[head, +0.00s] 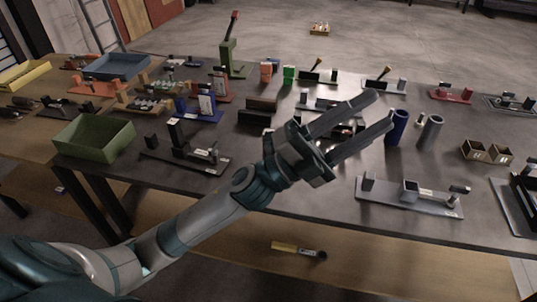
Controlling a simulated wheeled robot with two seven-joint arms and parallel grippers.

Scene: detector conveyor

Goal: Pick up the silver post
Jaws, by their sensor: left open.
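My left gripper (381,109) is above the dark table, its two long fingers spread apart with nothing between them. They point toward the upper right. A grey, silvery upright cylinder (430,133) stands right of the fingertips, beside a blue upright cylinder (397,127) that is closer to the fingers. A smaller silvery cylinder (402,84) stands farther back. I cannot tell for certain which of the silvery pieces is the silver post. The fingers hide part of the table and items behind them. My right gripper is not in view.
A grey fixture plate (410,197) lies near the front edge. A green bin (94,139) is at the left, and many small fixtures crowd the table's middle. Bare table shows around the grey cylinder.

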